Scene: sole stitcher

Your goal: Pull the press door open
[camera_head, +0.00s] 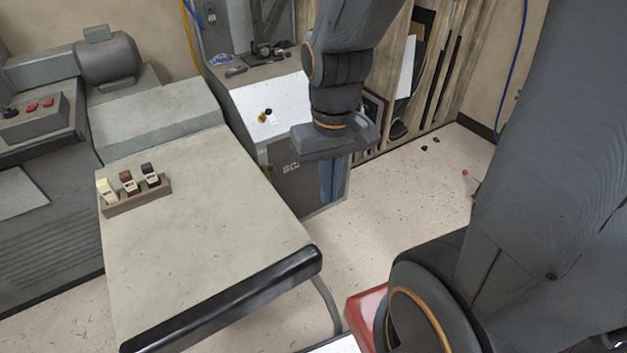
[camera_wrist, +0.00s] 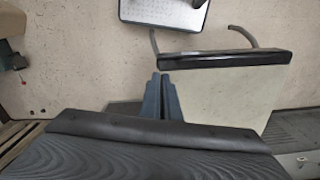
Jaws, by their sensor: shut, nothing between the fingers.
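My gripper (camera_head: 328,198) hangs in front of the grey cabinet machine at the back, with its fingers pointing down. In the wrist view my gripper (camera_wrist: 161,76) shows its two blue-grey fingers together, with nothing between them. The cabinet has a dark front panel (camera_head: 291,184) with pale lettering, partly hidden behind my gripper and wrist. I cannot tell whether this panel is the press door. No handle is clear to see, and I cannot tell whether the fingers touch the panel.
A pale bench (camera_head: 215,235) with a black padded front edge (camera_head: 235,300) stands left of my gripper; it also shows in the wrist view (camera_wrist: 225,90). Small bottles sit in a holder (camera_head: 138,196) on it. A wooden rack (camera_head: 440,80) stands behind. The floor (camera_head: 410,195) right of the cabinet is mostly clear.

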